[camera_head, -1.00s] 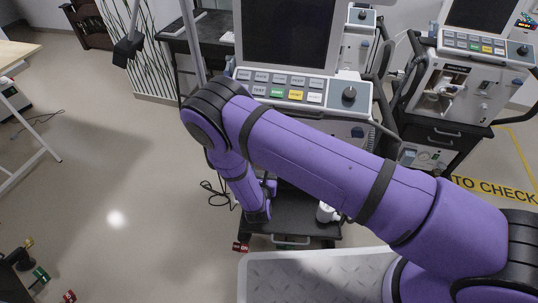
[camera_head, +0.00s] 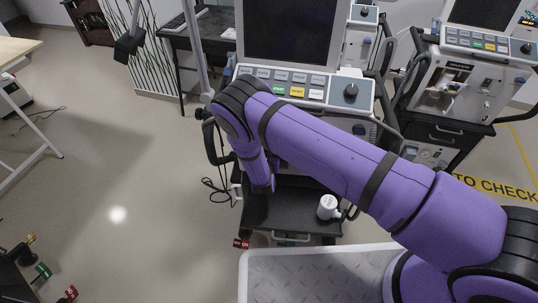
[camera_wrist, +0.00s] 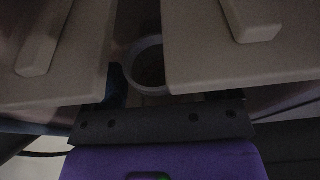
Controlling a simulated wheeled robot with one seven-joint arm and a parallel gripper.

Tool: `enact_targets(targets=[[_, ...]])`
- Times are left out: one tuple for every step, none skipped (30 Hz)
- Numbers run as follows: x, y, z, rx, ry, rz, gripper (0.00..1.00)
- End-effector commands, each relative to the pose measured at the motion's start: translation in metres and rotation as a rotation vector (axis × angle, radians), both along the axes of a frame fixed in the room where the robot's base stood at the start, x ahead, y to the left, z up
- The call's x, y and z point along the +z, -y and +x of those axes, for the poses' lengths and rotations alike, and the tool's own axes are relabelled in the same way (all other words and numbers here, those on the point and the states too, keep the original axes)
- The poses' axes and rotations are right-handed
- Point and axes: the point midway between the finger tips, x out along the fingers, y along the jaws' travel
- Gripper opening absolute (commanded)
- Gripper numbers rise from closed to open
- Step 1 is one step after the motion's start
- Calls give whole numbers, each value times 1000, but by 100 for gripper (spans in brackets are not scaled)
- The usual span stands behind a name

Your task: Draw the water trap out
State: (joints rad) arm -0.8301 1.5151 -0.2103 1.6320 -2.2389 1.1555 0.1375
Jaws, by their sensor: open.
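In the wrist view my gripper (camera_wrist: 140,45) is open, with its two broad pale fingers to the left and right of a narrow gap. A pale round rim with a dark inside (camera_wrist: 147,65) shows in that gap, partly covered by the right finger. It may be the water trap, but the view is too dark to tell, and contact cannot be made out. In the head view my purple arm reaches to the front of the near ventilator (camera_head: 306,82). My arm hides my gripper and much of the ventilator's lower front there.
A white cylinder (camera_head: 328,206) stands on the ventilator cart's low black shelf (camera_head: 285,212), right of my arm. A second ventilator (camera_head: 462,90) stands at the right, near yellow floor lettering (camera_head: 495,189). Open floor (camera_head: 130,170) lies at the left.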

Motion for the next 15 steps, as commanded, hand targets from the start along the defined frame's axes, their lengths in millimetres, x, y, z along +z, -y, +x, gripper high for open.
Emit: enact_targets(targets=[[-1, 1, 3, 0, 0, 0, 81], [-1, 1, 4, 0, 0, 0, 81], [-1, 1, 5, 0, 0, 0, 81], [-1, 1, 6, 0, 0, 0, 81], [-2, 1, 6, 0, 0, 0, 81], [-2, 1, 7, 0, 0, 0, 81], [-2, 1, 7, 0, 0, 0, 81], [-2, 1, 7, 0, 0, 0, 81], [-2, 1, 7, 0, 0, 0, 81], [-2, 1, 7, 0, 0, 0, 81], [-2, 1, 7, 0, 0, 0, 81], [-2, 1, 7, 0, 0, 0, 81], [-2, 1, 7, 0, 0, 0, 81], [-2, 1, 7, 0, 0, 0, 81], [-2, 1, 7, 1, 0, -1, 81]])
